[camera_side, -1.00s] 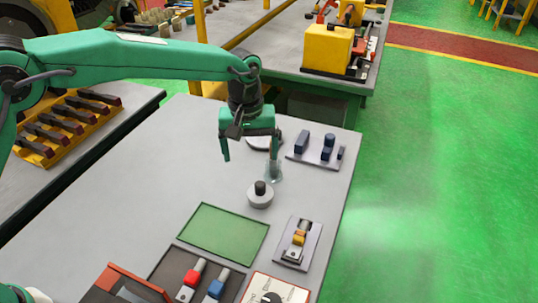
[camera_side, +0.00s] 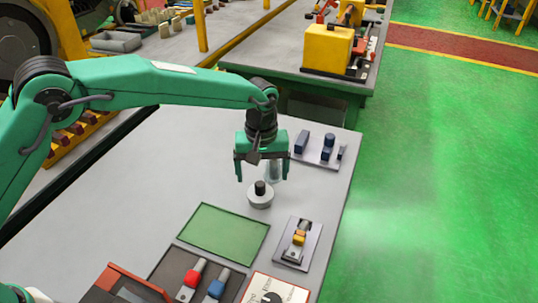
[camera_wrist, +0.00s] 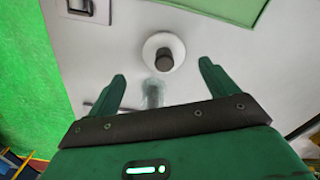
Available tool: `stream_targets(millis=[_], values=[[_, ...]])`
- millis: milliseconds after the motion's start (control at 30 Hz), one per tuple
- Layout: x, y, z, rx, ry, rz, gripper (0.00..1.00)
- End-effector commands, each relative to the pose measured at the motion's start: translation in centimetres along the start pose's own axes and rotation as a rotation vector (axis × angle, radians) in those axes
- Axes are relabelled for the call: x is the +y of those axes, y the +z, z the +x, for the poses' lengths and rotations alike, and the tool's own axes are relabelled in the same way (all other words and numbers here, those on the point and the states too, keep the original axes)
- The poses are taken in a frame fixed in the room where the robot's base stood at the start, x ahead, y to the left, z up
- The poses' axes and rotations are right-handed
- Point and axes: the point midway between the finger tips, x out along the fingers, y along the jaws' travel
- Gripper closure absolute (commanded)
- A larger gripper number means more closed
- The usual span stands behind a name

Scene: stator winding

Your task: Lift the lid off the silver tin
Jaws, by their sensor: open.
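The silver tin (camera_side: 260,201) is a small, low, round pale tin with a dark knob (camera_side: 260,187) on its lid. It stands upright on the grey table, behind the green mat. The tin also shows in the wrist view (camera_wrist: 152,43), with its dark knob (camera_wrist: 164,60) ahead of the fingertips. My gripper (camera_side: 262,180) is open and empty, with its fingers pointing down by the tin. In the wrist view my gripper (camera_wrist: 162,71) has its fingers spread to either side of the knob's line, apart from it. The lid's seam is too small to make out.
A clear glass (camera_side: 274,173) stands just behind the tin, partly hidden by my gripper. A grey plate with blue parts (camera_side: 318,150) lies behind right. A plate with a yellow part (camera_side: 298,243) lies at front right. The green mat (camera_side: 223,233) is empty. The table left is clear.

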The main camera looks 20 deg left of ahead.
Motion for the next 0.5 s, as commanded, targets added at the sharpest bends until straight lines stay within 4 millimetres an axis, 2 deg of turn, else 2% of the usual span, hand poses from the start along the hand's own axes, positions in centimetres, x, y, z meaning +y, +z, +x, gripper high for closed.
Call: stream_targets(millis=[233, 500], values=[[-0.2, 0.0, 1.1, 0.0, 0.0, 0.0, 0.14], [-0.7, 0.0, 4.1, -0.001, -0.002, 0.0, 0.14]])
